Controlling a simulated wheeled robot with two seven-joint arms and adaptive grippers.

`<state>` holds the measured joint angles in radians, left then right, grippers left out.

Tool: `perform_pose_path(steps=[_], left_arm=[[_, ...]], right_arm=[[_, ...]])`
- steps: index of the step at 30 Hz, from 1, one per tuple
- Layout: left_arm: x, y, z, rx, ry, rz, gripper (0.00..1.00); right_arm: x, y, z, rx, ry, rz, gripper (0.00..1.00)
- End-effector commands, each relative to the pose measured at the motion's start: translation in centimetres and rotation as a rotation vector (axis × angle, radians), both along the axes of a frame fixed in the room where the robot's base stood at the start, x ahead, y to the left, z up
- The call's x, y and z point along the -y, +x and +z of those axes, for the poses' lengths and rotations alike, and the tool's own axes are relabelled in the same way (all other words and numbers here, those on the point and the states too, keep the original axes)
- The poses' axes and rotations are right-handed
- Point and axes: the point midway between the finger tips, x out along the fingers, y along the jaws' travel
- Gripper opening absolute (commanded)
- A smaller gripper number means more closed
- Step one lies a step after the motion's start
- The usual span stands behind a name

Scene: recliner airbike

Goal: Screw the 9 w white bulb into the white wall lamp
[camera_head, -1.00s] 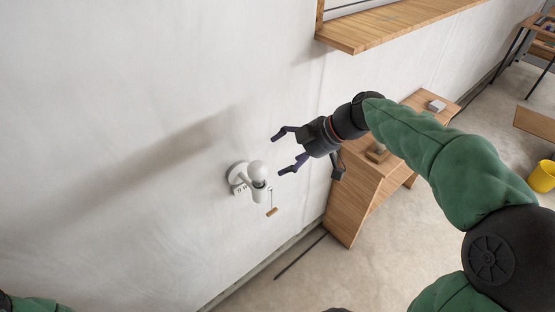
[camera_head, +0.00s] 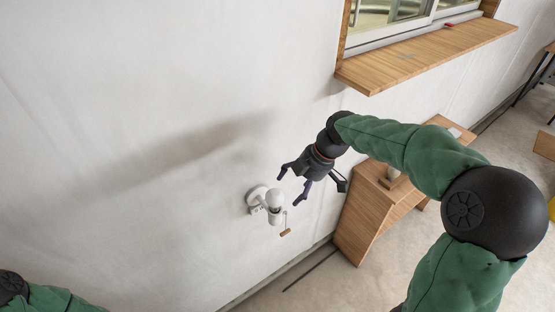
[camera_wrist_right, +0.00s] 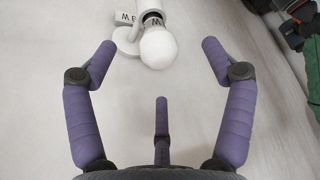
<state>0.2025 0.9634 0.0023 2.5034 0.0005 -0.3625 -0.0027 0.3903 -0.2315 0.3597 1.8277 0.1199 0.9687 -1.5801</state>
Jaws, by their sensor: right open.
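The white wall lamp (camera_head: 254,201) is fixed to the wall at the centre of the head view. A round white bulb (camera_head: 274,196) sits upright in its socket; how tightly it is seated cannot be told. My right gripper (camera_head: 290,189) is open and empty, just right of the bulb. In the right wrist view the bulb (camera_wrist_right: 158,49) lies between the two outer purple fingertips, apart from them, with the third finger below. The lamp's round base (camera_wrist_right: 124,41) and white socket show behind it, with partly readable "W" lettering nearby. My left gripper is out of view.
A wooden pull handle (camera_head: 285,233) hangs on a cord under the lamp. A wooden cabinet (camera_head: 364,220) stands to the right, with a wooden window sill (camera_head: 425,52) above. The wall left of the lamp is clear.

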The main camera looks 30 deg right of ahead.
Motion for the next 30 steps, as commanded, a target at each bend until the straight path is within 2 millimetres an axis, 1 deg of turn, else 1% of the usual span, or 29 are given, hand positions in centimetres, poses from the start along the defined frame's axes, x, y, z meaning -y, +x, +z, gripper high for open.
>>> perform_pose_path(steps=[1, 9, 12, 15, 18, 23, 26, 30], left_arm=[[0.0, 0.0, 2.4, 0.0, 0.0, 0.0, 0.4], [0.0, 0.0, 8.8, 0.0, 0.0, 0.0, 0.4], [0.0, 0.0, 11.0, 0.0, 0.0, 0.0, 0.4], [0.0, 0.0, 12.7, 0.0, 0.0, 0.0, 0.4], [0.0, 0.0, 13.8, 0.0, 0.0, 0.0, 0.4], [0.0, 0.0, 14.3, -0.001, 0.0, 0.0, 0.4], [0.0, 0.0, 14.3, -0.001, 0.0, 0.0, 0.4], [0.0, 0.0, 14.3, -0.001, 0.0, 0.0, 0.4]], right_arm=[[-0.5, 0.4, 1.0, -0.025, -0.03, 0.046, 0.83], [-1.9, 2.1, 1.6, -0.11, -0.216, 0.286, 0.83], [-2.5, 2.9, 2.0, -0.127, -0.283, 0.376, 0.83], [-3.1, 3.6, 2.2, -0.136, -0.34, 0.452, 0.83], [-3.5, 4.1, 2.3, -0.14, -0.38, 0.509, 0.83], [-3.8, 4.5, 2.1, -0.142, -0.41, 0.551, 0.83], [-3.8, 4.5, 1.5, -0.144, -0.413, 0.555, 0.83], [-3.8, 4.4, -0.1, -0.145, -0.411, 0.553, 0.83]])
